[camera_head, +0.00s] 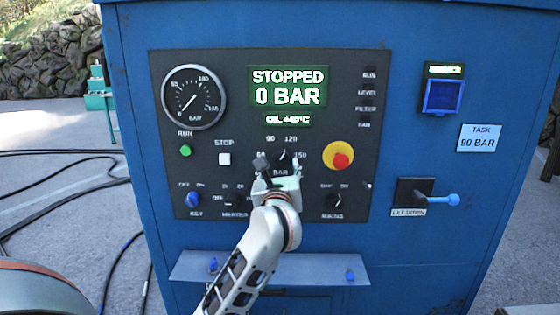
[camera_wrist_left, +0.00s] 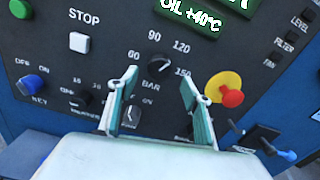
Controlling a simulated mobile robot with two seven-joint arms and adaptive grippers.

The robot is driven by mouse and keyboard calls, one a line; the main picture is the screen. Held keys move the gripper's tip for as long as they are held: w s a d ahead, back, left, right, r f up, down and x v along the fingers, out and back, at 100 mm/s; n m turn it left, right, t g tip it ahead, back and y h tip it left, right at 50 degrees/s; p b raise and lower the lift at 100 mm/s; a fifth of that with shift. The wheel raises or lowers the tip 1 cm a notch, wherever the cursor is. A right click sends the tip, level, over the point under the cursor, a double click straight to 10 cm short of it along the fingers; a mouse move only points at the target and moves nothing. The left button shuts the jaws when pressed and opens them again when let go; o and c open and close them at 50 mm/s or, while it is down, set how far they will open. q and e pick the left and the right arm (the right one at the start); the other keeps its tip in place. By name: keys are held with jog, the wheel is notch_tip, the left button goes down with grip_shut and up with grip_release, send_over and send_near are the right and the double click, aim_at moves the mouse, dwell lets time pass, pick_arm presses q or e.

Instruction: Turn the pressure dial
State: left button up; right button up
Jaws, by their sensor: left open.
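The pressure dial (camera_head: 281,156) is a black knob on the dark panel, marked 60, 90, 120 and 150 BAR. It also shows in the left wrist view (camera_wrist_left: 157,71). Its white mark seems to point up and right; the exact setting is hard to read. My left gripper (camera_head: 279,170) is open in front of the panel, just below the dial. In the left wrist view its fingers (camera_wrist_left: 160,88) stand apart on either side of the dial, which appears between and slightly beyond the tips. I cannot tell whether they touch it. My right gripper is out of view.
The display (camera_head: 288,87) reads STOPPED, 0 BAR. A task card (camera_head: 478,138) reads 90 BAR. A round gauge (camera_head: 194,97), a white stop button (camera_head: 224,159), a red-and-yellow emergency button (camera_head: 339,156) and a blue-tipped lever (camera_head: 440,198) surround the dial. A shelf (camera_head: 268,268) juts out below.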

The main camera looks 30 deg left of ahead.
aim_at(280, 159)
pick_arm(q)
jog(key=shift+x, duration=2.75)
jog(key=c, duration=1.1)
